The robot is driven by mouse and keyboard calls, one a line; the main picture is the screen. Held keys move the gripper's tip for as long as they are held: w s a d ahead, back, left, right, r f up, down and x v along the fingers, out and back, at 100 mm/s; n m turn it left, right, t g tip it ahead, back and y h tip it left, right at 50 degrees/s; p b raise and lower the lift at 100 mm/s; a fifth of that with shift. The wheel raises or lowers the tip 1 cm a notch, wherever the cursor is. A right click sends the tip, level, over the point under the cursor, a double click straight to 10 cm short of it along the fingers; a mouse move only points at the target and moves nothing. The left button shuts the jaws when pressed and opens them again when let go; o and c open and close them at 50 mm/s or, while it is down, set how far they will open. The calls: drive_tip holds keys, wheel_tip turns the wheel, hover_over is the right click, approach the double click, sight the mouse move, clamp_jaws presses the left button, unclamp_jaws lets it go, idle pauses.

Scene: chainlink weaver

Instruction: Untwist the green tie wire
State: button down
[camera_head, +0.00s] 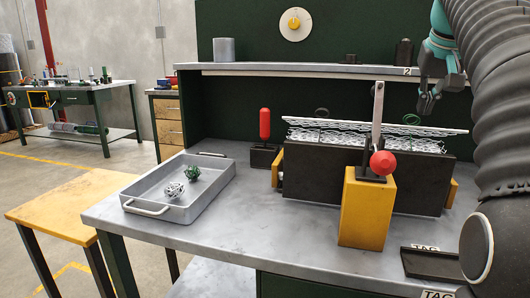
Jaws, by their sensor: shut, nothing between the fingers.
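A green wire loop (411,119) stands up at the top of the chain-link mesh (350,137), right of the upright metal lever. This is likely the green tie wire; its twist is too small to make out. The mesh sits in a dark clamp-like fixture (323,178) on the workbench. A dark wire loop (322,112) stands farther left on the mesh. My gripper (429,107) is shut and empty, in front of the shelf, a little above and right of the green loop and apart from it in the picture.
A yellow block (367,209) with a red-knobbed lever (378,125) stands in front of the fixture. A red-handled tool (265,124) stands left of it. A metal tray (147,211) holds a green wire tangle (194,176) and a grey one (174,190).

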drive_tip(key=shift+r, duration=1.85)
